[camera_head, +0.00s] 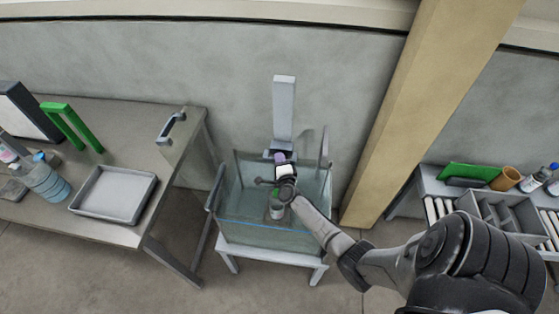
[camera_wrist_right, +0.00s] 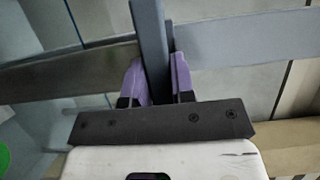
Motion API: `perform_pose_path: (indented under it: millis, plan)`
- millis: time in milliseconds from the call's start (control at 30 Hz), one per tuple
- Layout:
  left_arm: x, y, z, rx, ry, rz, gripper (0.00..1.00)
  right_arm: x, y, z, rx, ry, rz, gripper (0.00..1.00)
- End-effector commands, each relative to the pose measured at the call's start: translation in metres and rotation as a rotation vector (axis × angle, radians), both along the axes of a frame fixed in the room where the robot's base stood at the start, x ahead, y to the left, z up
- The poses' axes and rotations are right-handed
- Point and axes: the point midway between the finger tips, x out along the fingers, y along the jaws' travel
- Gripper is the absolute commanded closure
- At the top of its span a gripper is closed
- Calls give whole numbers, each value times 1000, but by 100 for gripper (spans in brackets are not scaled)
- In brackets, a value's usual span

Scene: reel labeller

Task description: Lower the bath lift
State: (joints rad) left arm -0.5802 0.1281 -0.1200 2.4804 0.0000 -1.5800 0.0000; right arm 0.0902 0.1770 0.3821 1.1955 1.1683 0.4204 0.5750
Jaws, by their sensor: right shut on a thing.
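A clear-walled bath tank (camera_head: 250,232) with a blue line along its front stands on a pale stand. A grey upright post (camera_head: 284,105) rises behind it. My right gripper (camera_head: 279,158) is over the tank, in front of the post's lower end. In the right wrist view its purple fingers (camera_wrist_right: 158,80) are closed on a grey bar (camera_wrist_right: 149,40), one finger on each side. The bar looks like part of the bath lift. A small grey cylindrical thing (camera_head: 277,209) shows under my wrist within the tank's outline; my arm partly hides it. My left gripper is out of view.
A table on the left holds a grey tray (camera_head: 113,193), a green frame (camera_head: 71,127) and bottles (camera_head: 47,182). A shelf on the right holds a divided rack (camera_head: 500,216) and a brown cup (camera_head: 507,178). A tan pillar (camera_head: 420,100) stands right of the tank.

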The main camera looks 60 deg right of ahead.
Motion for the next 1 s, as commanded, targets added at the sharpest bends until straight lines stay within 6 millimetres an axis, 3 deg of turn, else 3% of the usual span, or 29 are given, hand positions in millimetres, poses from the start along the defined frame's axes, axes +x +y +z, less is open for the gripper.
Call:
perform_pose_path:
  millis: [233,600,633,900,1000]
  plan:
    - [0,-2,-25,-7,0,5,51,0,0,-28,3,1,0,100]
    - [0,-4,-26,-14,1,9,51,0,0,-30,3,1,0,100]
    - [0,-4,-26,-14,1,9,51,0,0,-30,2,1,0,76]
    - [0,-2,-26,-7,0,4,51,0,0,-29,2,1,0,51]
    - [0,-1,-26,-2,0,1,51,0,0,-29,2,1,0,51]
